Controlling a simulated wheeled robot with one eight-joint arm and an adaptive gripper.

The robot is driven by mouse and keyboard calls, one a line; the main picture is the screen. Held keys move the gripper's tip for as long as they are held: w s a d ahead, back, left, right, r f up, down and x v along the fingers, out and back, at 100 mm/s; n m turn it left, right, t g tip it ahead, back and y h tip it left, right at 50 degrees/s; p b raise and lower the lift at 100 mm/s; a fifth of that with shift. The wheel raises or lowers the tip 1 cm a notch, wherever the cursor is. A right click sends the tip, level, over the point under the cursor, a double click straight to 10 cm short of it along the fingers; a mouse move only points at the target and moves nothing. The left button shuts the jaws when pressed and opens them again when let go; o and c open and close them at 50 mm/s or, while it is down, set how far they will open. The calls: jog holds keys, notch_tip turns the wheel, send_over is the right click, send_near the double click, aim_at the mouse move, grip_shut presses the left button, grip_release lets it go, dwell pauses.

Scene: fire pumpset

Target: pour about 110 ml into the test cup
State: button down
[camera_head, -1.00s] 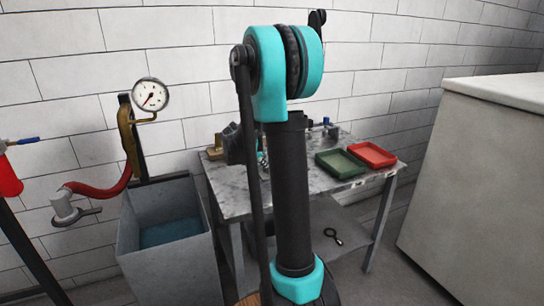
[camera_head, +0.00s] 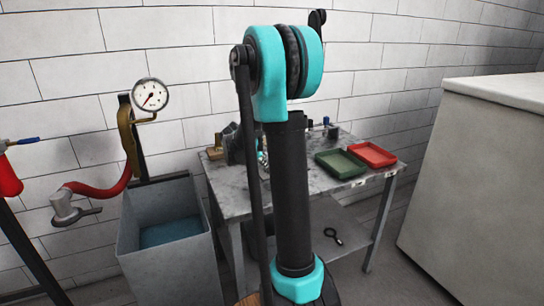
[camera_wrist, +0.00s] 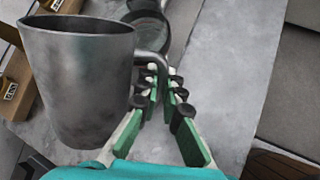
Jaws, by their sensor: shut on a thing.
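A grey metal jug (camera_wrist: 78,75) fills the left of the wrist view, with its rim and pointed spout towards the top; its contents are not visible. My gripper (camera_wrist: 160,82) is shut on the jug's handle (camera_wrist: 154,60), at the jug's right side. Just beyond the handle is a round dark-rimmed vessel (camera_wrist: 150,22), which may be the test cup; it is partly cut off and its level cannot be read. In the head view the dark jug (camera_head: 236,145) shows over the bench, left of my arm, which hides most of my gripper.
The grey bench (camera_head: 232,198) carries a green tray (camera_head: 341,163) and a red tray (camera_head: 372,153) at right. A water tank (camera_head: 170,262), a pressure gauge (camera_head: 151,95) and a red hose (camera_head: 103,186) stand left. A white cabinet (camera_head: 476,190) bounds the right.

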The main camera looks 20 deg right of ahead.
jog(key=shift+f+h, duration=0.15)
jog(key=shift+h, duration=0.15)
jog(key=shift+r+n+h, duration=0.3)
jog(key=shift+r+h, duration=0.1)
jog(key=shift+h, duration=0.5)
jog(key=shift+f, duration=0.1)
jog(key=shift+w+a+f+h, duration=0.1)
jog(key=shift+a+f+h, duration=0.2)
jog(key=shift+f+h, duration=0.55)
jog(key=shift+a+f+h, duration=0.15)
jog(key=shift+h, duration=0.1)
jog(key=shift+a+r+n+t+h, duration=0.25)
jog(key=shift+a+n+t+h, duration=0.25)
jog(key=shift+h, duration=0.7)
jog(key=shift+a+r+n+t+h, duration=0.25)
jog(key=shift+a+h, duration=0.35)
jog(key=shift+h, duration=0.6)
